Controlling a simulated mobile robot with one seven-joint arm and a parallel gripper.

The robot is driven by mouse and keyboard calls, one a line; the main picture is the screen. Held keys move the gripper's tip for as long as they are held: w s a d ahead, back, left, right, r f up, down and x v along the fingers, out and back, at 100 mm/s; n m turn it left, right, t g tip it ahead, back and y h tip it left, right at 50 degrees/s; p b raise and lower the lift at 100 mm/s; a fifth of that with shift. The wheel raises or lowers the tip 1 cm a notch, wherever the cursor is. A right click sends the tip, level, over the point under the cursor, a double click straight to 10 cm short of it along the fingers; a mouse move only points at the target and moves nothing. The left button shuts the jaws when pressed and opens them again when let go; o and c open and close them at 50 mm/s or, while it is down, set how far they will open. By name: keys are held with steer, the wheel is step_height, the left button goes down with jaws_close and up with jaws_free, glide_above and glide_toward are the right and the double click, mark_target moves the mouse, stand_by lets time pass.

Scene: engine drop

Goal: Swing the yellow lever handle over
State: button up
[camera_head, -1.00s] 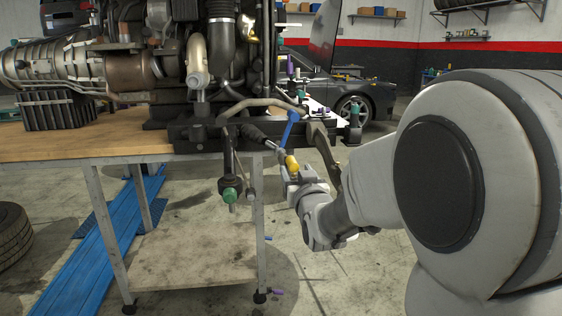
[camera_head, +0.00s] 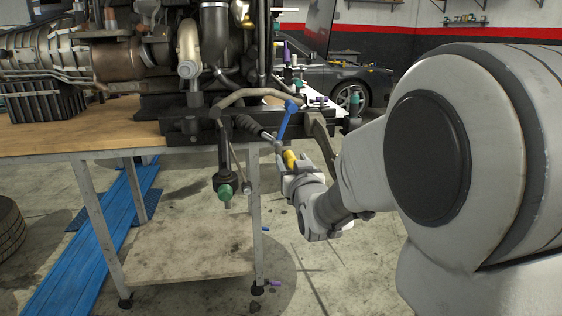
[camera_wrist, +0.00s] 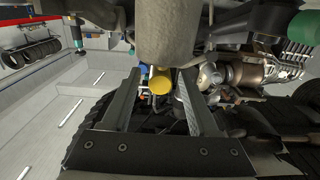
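The yellow lever handle (camera_head: 290,158) sits just below the engine's front frame, close to the lower end of a blue bar (camera_head: 287,118). My gripper (camera_head: 290,168) is at the handle, reaching in from the lower right. In the wrist view the handle's round yellow end (camera_wrist: 160,86) lies between my two fingers (camera_wrist: 158,104), with a visible gap on each side. The gripper looks open around the handle rather than closed on it. The far part of the handle and its pivot are hidden in the wrist view.
The engine stands on a wooden-topped table (camera_head: 60,140) at the left. A dark ribbed rod (camera_head: 250,125) and a hanging part with a green knob (camera_head: 225,191) are left of my gripper. A curved metal bracket (camera_head: 322,138) is close on the right.

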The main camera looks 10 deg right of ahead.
jaws_close()
stand_by(1.2)
